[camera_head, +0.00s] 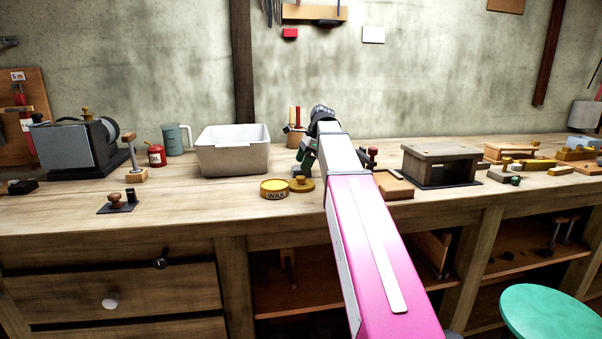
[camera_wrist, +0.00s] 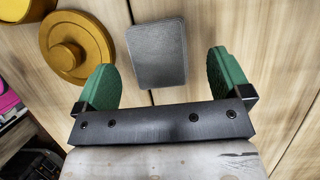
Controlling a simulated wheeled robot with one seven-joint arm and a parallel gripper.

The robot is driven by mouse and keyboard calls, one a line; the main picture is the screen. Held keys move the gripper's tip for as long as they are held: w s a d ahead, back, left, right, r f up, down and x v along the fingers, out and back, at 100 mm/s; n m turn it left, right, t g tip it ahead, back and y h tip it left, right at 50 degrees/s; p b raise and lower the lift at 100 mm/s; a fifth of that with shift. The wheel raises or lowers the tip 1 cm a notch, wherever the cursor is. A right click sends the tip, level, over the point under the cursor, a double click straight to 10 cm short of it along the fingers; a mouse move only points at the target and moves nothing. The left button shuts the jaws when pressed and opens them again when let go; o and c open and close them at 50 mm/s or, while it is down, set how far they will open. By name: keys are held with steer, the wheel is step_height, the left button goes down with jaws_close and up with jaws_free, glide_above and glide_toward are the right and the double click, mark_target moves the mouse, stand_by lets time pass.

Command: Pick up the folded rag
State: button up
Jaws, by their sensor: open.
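A dark grey flat rectangle with rounded corners, which looks like the folded rag (camera_wrist: 157,52), lies on the bench in the wrist view. My gripper (camera_wrist: 165,78) is open, with its green fingers on either side of the rag's near end and a gap at each side. Nothing is held. In the head view my gripper (camera_head: 306,154) is over the bench behind the yellow tins, and I cannot make out the rag there, as my arm covers that area.
A round yellow lid with a knob (camera_wrist: 76,46) lies close to the left finger; it also shows in the head view (camera_head: 301,184) beside the wax tin (camera_head: 274,189). A white tub (camera_head: 233,158) stands to the left. A wooden stand (camera_head: 445,158) is to the right.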

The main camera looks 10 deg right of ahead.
steer(key=x, duration=0.2)
steer(key=shift+a+f, duration=0.2)
steer(key=shift+f, duration=0.15)
steer(key=c, duration=1)
steer(key=shift+r, duration=0.8)
step_height(320, 180, up, 3)
steer(key=shift+f, duration=0.1)
steer(key=s+a+r, duration=0.2)
steer(key=a, duration=0.1)
steer(key=s+a+r, duration=0.2)
steer(key=a, duration=0.1)
steer(key=s+a+r, duration=0.2)
steer(key=s+a, duration=0.1)
steer(key=shift+a+r, duration=0.15)
steer(key=shift+r, duration=0.2)
